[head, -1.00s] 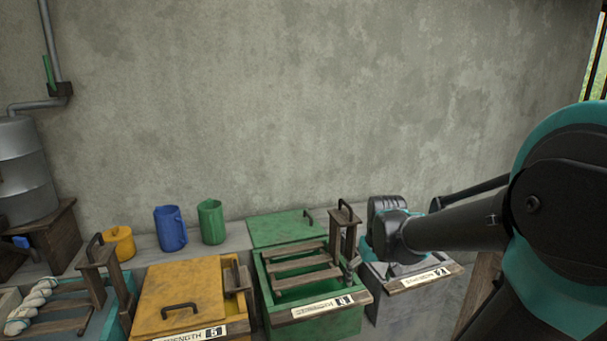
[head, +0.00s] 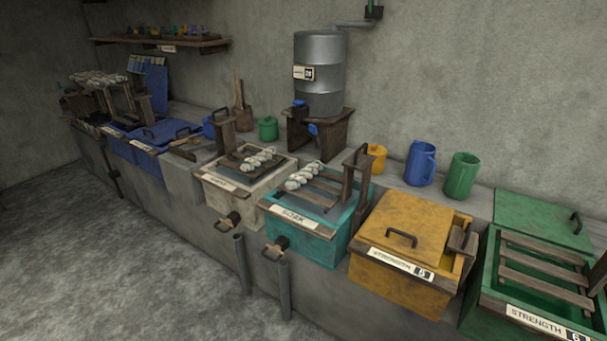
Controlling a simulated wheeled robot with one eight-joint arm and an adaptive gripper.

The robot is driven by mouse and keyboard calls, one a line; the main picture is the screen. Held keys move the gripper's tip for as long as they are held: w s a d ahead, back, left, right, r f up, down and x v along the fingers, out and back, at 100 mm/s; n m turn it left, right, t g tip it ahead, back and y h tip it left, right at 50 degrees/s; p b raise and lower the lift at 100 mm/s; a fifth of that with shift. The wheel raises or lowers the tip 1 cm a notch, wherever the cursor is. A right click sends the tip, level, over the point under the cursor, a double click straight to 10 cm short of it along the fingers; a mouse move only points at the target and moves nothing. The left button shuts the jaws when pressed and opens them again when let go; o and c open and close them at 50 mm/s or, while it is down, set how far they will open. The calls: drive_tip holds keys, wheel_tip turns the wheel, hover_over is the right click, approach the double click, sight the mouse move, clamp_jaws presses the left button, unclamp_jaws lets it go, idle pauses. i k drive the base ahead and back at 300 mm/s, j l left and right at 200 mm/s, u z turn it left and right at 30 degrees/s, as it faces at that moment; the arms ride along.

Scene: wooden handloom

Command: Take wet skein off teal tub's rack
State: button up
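The teal tub (head: 343,238) stands in the row of tubs on the counter, with a label reading SOAK on its front. A wooden slatted rack (head: 322,192) lies across its top. A whitish twisted skein (head: 306,175) lies on the rack toward its back left side. A second pale skein (head: 260,158) lies on the rack of the whitish tub just to the left. My gripper and arm are not in the head view now.
A yellow lidded tub (head: 405,222) and a green tub (head: 480,290) stand right of the teal tub. Behind are a metal barrel (head: 320,75) on a wooden stand and blue and green jugs. Pipes (head: 284,290) rise before the counter. Open floor (head: 130,270) lies front left.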

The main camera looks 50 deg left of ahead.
sight(293, 183)
drive_tip(key=u, duration=1.95)
